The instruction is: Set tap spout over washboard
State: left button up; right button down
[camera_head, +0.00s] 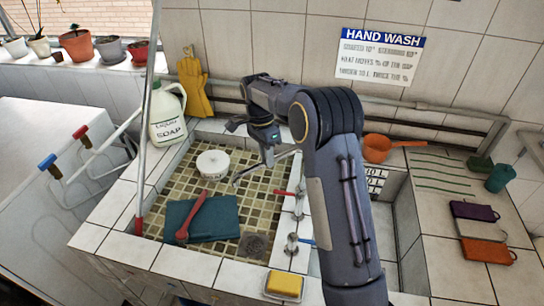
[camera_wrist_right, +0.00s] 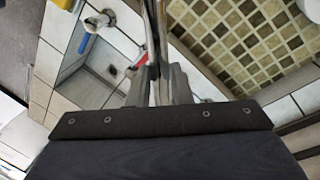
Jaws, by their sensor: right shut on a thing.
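The metal tap spout (camera_head: 257,169) reaches over the left, tan-tiled basin (camera_head: 262,202), its free end pointing left. My right gripper (camera_head: 268,156) is shut on the spout from above. In the right wrist view, the shiny spout (camera_wrist_right: 155,35) runs up between the closed fingers (camera_wrist_right: 157,82). The tap's red handle (camera_head: 284,193) and blue handle (camera_head: 304,240) are on the divider between the basins. My left gripper is not in view.
In the left basin are a white tub (camera_head: 213,164) and a teal cloth (camera_head: 222,219) with a red brush (camera_head: 191,217) on it. A soap jug (camera_head: 167,115) stands behind; yellow soap (camera_head: 284,285) is at the front edge. An orange pan (camera_head: 378,147) is behind the right basin.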

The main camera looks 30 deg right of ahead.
jog(key=shift+w+d+m+y+p, duration=0.2)
jog(key=shift+w+m+y+p, duration=0.15)
jog(key=shift+w+m, duration=1.4)
jog(key=shift+w+n, duration=0.25)
jog(key=c, duration=1.3)
grip_release()
notch_tip(320, 180, up, 8)
jog(key=w, duration=0.1)
jog(key=shift+w+d+f, duration=0.15)
jog(key=shift+w, duration=0.1)
